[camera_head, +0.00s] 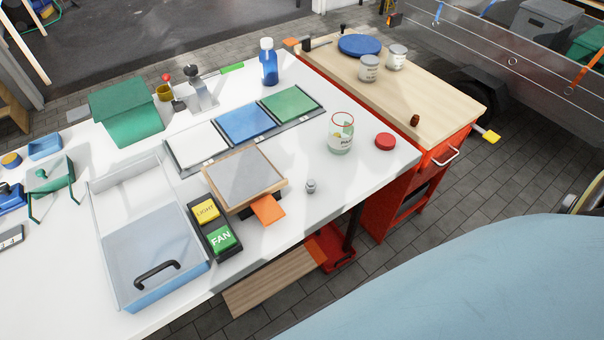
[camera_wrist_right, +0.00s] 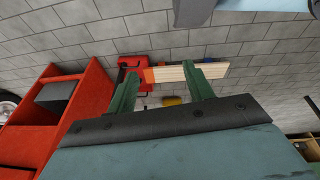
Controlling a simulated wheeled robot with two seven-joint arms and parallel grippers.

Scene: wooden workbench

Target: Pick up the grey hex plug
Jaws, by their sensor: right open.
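The grey hex plug (camera_head: 311,186) is a small metallic piece standing on the white bench top (camera_head: 330,205), near its front edge, right of the wood-framed grey plate. Nothing touches it in the head view. My right gripper (camera_wrist_right: 161,88) shows in the right wrist view with its two green fingers apart and nothing between them. It faces the paved floor, and the plug is not visible in that view. The fingers of my right gripper do not show in the head view. My left gripper is not in view.
Near the plug are an orange piece (camera_head: 267,209), a glass jar (camera_head: 341,140), a red lid (camera_head: 385,141) and the FAN button (camera_head: 222,238). A blue tray (camera_head: 155,300) lies left. The red cart (camera_head: 440,165) adjoins the bench. The bench right of the plug is clear.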

